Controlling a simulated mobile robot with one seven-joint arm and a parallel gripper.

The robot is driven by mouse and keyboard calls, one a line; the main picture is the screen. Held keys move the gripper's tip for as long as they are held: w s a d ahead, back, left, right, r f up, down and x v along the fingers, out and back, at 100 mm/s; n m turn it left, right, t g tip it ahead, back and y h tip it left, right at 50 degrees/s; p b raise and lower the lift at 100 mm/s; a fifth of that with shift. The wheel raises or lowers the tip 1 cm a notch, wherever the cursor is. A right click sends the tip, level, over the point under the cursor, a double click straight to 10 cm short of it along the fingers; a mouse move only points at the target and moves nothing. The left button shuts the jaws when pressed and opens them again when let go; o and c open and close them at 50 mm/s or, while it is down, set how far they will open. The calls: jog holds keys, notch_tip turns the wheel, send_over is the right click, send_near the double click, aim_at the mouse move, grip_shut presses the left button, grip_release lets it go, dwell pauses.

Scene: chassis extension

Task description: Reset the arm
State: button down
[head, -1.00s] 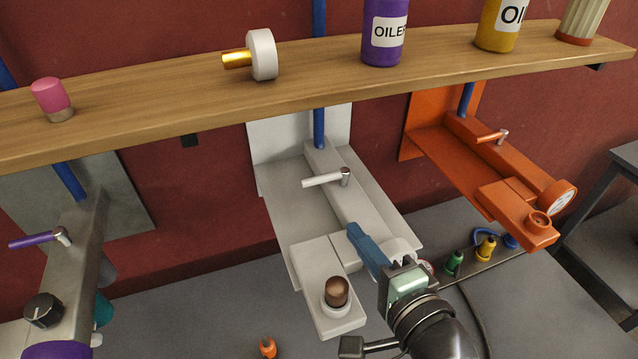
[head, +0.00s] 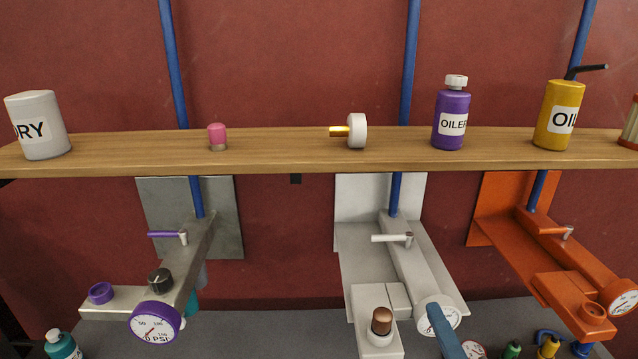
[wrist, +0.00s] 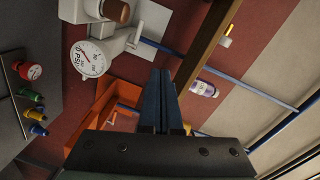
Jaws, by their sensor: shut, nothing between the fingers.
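My gripper (wrist: 160,100) shows in the wrist view with its two long blue fingers closed together and nothing between them. In the head view only a blue finger (head: 446,332) shows at the bottom, in front of the white machine's gauge; the rest of my arm is below the frame. The white machine (head: 362,296) has a brown-capped knob (head: 381,321), a lever and a gauge (head: 440,312). In the wrist view its gauge (wrist: 88,58) is at upper left, apart from my fingers.
A wooden shelf (head: 280,152) crosses above the machines, holding a purple oiler (head: 451,117), a yellow oiler (head: 557,115) and a white-and-gold part (head: 356,130). A grey machine (head: 186,268) stands left, an orange one (head: 566,290) right. Small coloured fittings (head: 549,347) lie low right.

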jog(key=w+a+r+n+t, duration=0.2)
jog(key=a+r+n, duration=0.2)
jog(key=r, duration=0.5)
jog(key=w+a+r+n+t, duration=0.2)
jog(key=a+r+n, duration=0.15)
jog(key=r, duration=0.45)
jog(key=s+a+r+n+t, duration=0.3)
jog(key=s+r, duration=0.2)
jog(key=r, duration=0.4)
jog(key=s+a+r+n+t, duration=0.3)
jog(key=s+a+r, duration=0.1)
jog(key=r, duration=0.5)
jog(key=shift+s+a+n+h+b, duration=0.15)
jog(key=shift+s+n+h+b, duration=0.15)
jog(key=shift+s+n+b, duration=0.05)
jog(key=shift+w, duration=0.1)
